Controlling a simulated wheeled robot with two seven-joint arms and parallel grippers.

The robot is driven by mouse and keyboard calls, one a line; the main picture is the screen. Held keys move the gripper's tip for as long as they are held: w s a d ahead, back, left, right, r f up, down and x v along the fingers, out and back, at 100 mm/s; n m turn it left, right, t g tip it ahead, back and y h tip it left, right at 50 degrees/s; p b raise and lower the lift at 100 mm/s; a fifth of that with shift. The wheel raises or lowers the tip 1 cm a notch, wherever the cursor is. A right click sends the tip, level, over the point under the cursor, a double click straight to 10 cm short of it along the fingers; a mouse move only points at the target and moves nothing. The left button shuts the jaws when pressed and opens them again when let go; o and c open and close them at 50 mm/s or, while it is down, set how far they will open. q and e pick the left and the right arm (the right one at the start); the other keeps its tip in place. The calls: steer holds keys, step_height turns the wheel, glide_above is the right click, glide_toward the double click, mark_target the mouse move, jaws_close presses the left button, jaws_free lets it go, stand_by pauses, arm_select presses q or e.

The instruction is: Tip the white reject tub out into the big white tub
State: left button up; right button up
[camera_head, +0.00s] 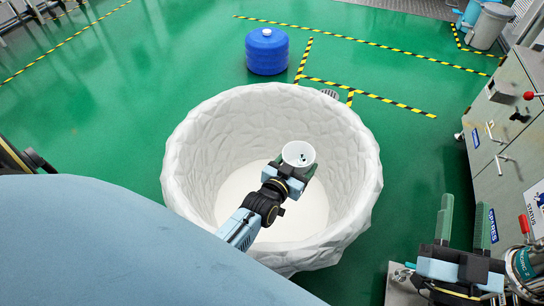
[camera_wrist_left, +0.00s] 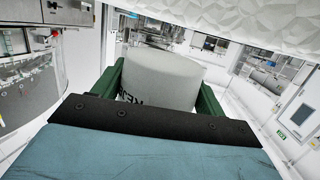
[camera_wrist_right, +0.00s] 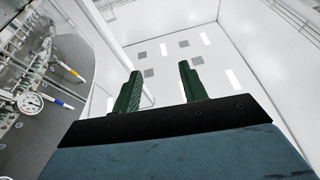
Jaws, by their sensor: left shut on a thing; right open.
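The big white tub (camera_head: 345,130) stands on the green floor, wide and open-topped, with a faceted wall. The small white reject tub (camera_head: 298,152) is held over its inside, mouth visible from the head, with small dark pieces inside. My left gripper (camera_head: 291,172) is shut on the reject tub. In the left wrist view the reject tub (camera_wrist_left: 160,78) sits between both green fingers, dark lettering partly hidden by the gripper body. Its exact tilt is hard to tell. My right gripper (camera_head: 464,225) is open and empty at the right; its fingers stand apart in the right wrist view (camera_wrist_right: 160,85).
A blue drum (camera_head: 267,51) stands behind the big tub near yellow-black floor stripes. A grey cabinet (camera_head: 505,130) with handles is at the right, near my right gripper. A grey bin (camera_head: 490,26) is at the far right. Green floor is clear left of the tub.

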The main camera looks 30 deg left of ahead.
arm_select(q)
step_height(320, 180, down, 11)
steer(key=a+b, duration=0.1)
steer(key=b, duration=0.5)
steer(key=shift+f+y, duration=0.15)
steer(key=shift+y, duration=0.15)
arm_select(e)
steer(key=s+d+r+t+y, duration=0.1)
steer(key=s+r+t, duration=0.4)
steer(key=r, duration=0.5)
steer(key=s, duration=0.2)
steer(key=shift+s+d+r, duration=0.25)
steer(key=shift+s+d, duration=0.05)
steer(key=shift+d, duration=0.1)
arm_select(q)
steer(key=shift+a+n, duration=0.1)
steer(key=shift+n, duration=0.2)
arm_select(e)
steer(key=shift+w, duration=0.15)
